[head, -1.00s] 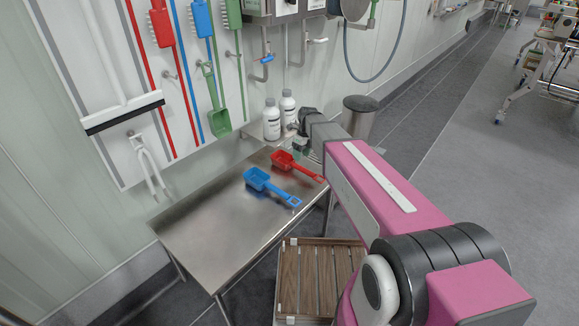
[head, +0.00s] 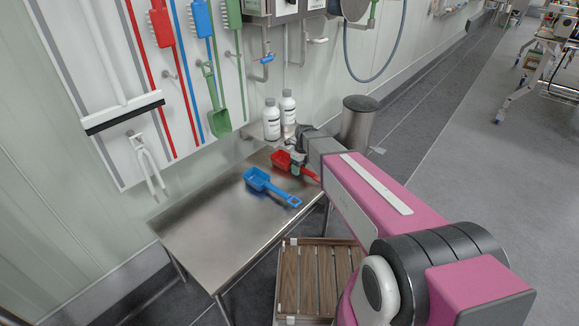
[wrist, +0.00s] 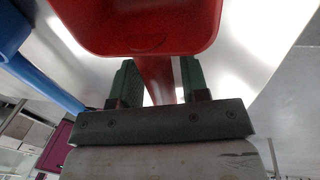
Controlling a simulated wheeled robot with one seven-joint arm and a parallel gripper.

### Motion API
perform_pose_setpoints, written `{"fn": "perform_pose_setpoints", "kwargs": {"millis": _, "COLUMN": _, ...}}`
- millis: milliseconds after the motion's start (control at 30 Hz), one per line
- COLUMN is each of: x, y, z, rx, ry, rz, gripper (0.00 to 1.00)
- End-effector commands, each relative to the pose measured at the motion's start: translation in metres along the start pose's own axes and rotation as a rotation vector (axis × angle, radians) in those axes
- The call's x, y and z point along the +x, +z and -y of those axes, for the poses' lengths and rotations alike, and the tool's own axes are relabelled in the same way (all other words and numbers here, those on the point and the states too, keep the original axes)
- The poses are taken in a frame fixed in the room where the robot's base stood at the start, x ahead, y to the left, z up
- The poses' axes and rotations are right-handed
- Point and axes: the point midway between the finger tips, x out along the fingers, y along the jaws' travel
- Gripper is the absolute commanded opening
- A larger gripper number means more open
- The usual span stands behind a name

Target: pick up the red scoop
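The red scoop (head: 281,160) lies on the metal table (head: 205,233) near its back right, its bowl to the left and its handle to the right. In the wrist view its red bowl (wrist: 140,22) fills the top, and the handle runs down between the two green fingers. My gripper (wrist: 157,75) is open, with one finger on each side of the handle. A bright gap shows between the handle and the right finger. In the head view my gripper (head: 298,162) is over the handle, partly hiding it.
A blue scoop (head: 258,180) lies just in front of the red scoop, and its edge shows at the left of the wrist view (wrist: 12,35). Two white bottles (head: 271,120) stand behind. A wooden slatted crate (head: 318,275) is below the table front. The table's left half is clear.

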Motion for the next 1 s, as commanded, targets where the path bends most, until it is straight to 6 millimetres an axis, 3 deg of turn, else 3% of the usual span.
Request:
{"fn": "perform_pose_setpoints", "kwargs": {"millis": 33, "x": 0.000, "y": 0.000, "z": 0.000, "rx": 0.000, "ry": 0.000, "rz": 0.000, "gripper": 0.24}}
{"fn": "perform_pose_setpoints", "kwargs": {"millis": 100, "x": 0.000, "y": 0.000, "z": 0.000, "rx": 0.000, "ry": 0.000, "rz": 0.000, "gripper": 0.02}}
{"fn": "perform_pose_setpoints", "kwargs": {"millis": 133, "x": 0.000, "y": 0.000, "z": 0.000, "rx": 0.000, "ry": 0.000, "rz": 0.000, "gripper": 0.00}}
{"fn": "perform_pose_setpoints", "kwargs": {"millis": 567, "x": -0.006, "y": 0.000, "z": -0.001, "rx": 0.000, "ry": 0.000, "rz": 0.000, "gripper": 0.00}}
{"fn": "perform_pose_setpoints", "kwargs": {"millis": 833, "x": -0.038, "y": -0.001, "z": -0.008, "rx": 0.000, "ry": -0.001, "rz": 0.002, "gripper": 0.00}}
{"fn": "perform_pose_setpoints", "kwargs": {"millis": 1000, "x": -0.035, "y": -0.041, "z": -0.009, "rx": 0.003, "ry": 0.001, "rz": 0.000, "gripper": 0.00}}
